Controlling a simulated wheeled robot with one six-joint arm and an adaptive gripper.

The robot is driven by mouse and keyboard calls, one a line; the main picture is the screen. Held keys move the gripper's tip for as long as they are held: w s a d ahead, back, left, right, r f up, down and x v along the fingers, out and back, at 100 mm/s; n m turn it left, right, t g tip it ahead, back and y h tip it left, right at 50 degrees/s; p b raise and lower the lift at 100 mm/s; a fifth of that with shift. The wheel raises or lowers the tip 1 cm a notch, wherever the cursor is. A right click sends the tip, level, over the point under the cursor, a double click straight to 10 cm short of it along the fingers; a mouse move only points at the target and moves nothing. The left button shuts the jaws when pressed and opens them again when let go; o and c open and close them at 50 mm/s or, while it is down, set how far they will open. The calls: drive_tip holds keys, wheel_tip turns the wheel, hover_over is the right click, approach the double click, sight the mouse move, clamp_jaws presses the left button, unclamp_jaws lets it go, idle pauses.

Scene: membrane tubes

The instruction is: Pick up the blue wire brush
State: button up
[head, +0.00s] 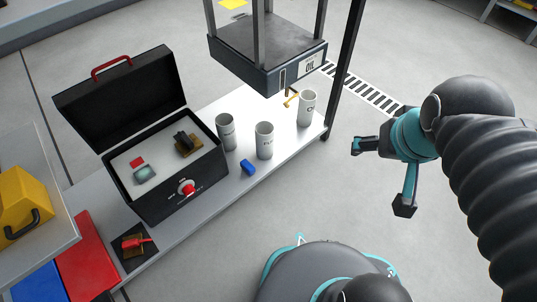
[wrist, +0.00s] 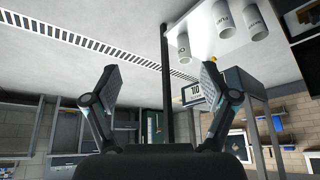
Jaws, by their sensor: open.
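A small blue block-like object (head: 248,167), the only thing here that could be the blue wire brush, lies on the white bench (head: 200,205) in front of the cups. It is too small for me to make out bristles. My gripper (head: 380,178) is open and empty, off to the right of the bench over the floor, well apart from the blue object. In the wrist view my gripper (wrist: 160,83) shows two spread fingers with nothing between them, and the blue object is not seen there.
Several white labelled cups (head: 264,141) stand behind the blue object. An open black case (head: 165,165) is to its left. A dark frame with an oil tray (head: 265,60) rises behind. A red-handled item (head: 135,243) lies on a dark mat. Floor right of the bench is clear.

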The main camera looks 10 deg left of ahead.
drive_tip(key=w+a+m+g+p, duration=0.1)
drive_tip(key=w+a, duration=0.2)
drive_tip(key=w, duration=0.2)
drive_tip(key=w+a+m+p, duration=0.1)
drive_tip(key=w+a, duration=0.2)
drive_tip(key=w, duration=0.3)
drive_tip(key=m+g+p, duration=0.4)
drive_tip(key=m, duration=0.2)
hover_over(247, 165)
drive_tip(key=f, duration=3.6)
drive_tip(key=shift+w+d+f, duration=0.2)
drive_tip(key=shift+d, duration=0.2)
drive_tip(key=shift+s+a+f, duration=0.1)
drive_tip(key=shift+a+f, duration=0.1)
drive_tip(key=shift+f, duration=1.4)
drive_tip(key=shift+a+f, duration=0.15)
drive_tip(key=shift+f, duration=1.45)
drive_tip(key=c, duration=1.3)
drive_tip(key=shift+o, duration=0.2)
